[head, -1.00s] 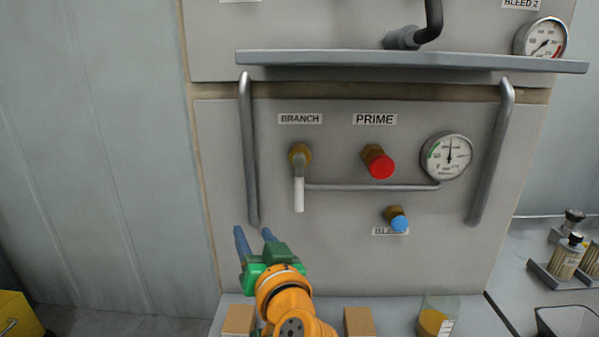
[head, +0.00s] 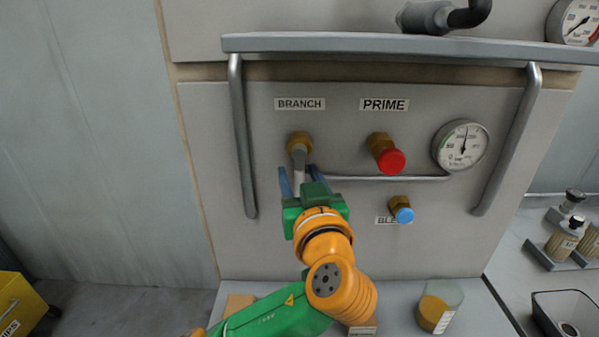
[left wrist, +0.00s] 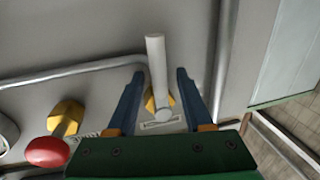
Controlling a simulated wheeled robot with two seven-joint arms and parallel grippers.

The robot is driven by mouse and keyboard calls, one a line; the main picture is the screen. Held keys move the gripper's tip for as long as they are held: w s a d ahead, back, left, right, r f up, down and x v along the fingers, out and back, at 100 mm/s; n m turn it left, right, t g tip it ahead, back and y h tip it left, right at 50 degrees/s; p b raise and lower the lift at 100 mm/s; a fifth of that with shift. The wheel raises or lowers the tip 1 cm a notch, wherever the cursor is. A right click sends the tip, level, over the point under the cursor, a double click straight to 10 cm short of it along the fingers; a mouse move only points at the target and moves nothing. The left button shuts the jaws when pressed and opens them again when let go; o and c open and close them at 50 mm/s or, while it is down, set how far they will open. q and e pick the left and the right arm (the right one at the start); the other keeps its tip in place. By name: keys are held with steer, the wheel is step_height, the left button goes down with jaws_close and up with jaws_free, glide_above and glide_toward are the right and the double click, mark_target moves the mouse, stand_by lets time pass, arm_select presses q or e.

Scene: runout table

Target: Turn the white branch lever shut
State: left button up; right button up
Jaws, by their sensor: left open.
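The white branch lever (head: 299,180) hangs straight down from its brass valve (head: 299,141) under the BRANCH label (head: 300,104). In the left wrist view the white lever (left wrist: 155,58) lies lengthwise between the two blue fingers. My left gripper (head: 301,176) is open, one finger on each side of the lever, with a gap showing on both sides in the left wrist view (left wrist: 159,76). The green gripper body covers the lever's lower end in the head view. My right gripper is not in view.
To the right are the red PRIME knob (head: 390,161), a gauge (head: 461,146) and the blue bleed knob (head: 402,211). A thin pipe (head: 390,179) crosses behind the fingers. Upright handles (head: 242,140) flank the panel. A beaker (head: 438,308) stands on the shelf below.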

arm_select(q)
steer(key=shift+s, duration=0.1)
jaws_close()
stand_by(1.2)
